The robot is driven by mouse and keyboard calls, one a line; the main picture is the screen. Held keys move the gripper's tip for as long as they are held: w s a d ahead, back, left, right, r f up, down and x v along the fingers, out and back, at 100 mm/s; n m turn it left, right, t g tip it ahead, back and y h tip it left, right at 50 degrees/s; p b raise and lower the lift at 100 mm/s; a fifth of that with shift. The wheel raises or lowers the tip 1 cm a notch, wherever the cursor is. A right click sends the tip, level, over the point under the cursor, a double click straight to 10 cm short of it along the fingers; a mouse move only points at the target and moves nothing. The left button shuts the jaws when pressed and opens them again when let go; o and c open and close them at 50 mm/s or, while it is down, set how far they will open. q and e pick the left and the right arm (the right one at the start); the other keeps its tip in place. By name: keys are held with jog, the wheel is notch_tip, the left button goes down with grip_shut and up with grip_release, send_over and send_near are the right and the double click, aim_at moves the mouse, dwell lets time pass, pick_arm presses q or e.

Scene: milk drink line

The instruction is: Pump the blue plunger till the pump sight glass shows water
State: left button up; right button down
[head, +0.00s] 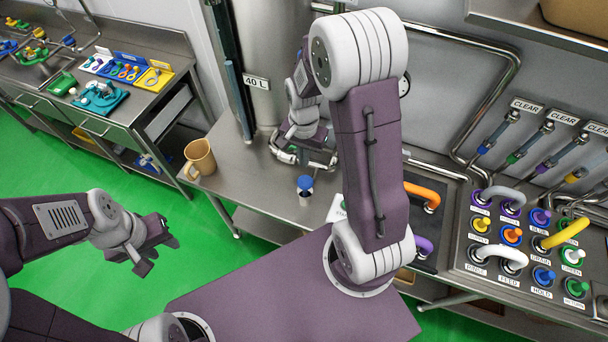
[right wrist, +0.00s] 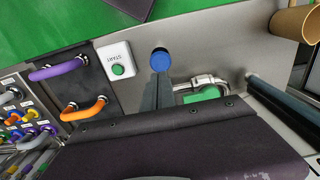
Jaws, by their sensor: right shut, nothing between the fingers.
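The blue plunger (head: 305,183) stands upright on the steel counter near its front edge. Its round blue top also shows in the right wrist view (right wrist: 160,60). My right gripper (right wrist: 155,92) is shut and empty, its fingertips ending close by the blue top in that view; I cannot tell whether they touch it. In the head view the right gripper is over the counter behind the plunger, partly hidden by my arm. My left gripper (head: 155,247) is open and empty over the green floor. I cannot pick out the pump sight glass.
A white START box (right wrist: 118,60) with a green button is beside the plunger. A tan mug (head: 200,157) stands at the counter's left end. A large tank (head: 270,60) labelled 40 L stands behind. Orange and purple handles and a panel of coloured knobs are to the right.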

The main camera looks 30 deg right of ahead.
aim_at(305, 183)
jog(key=f, duration=0.3)
jog(key=f+p, duration=0.1)
jog(key=f, duration=0.2)
jog(key=f+p, duration=0.1)
jog(key=f, duration=0.3)
jog(key=shift+w+d, duration=0.2)
jog(key=shift+w, duration=0.05)
jog(key=shift+f, duration=0.45)
notch_tip(305, 183, down, 4)
jog(key=b, duration=0.3)
jog(key=shift+s, duration=0.35)
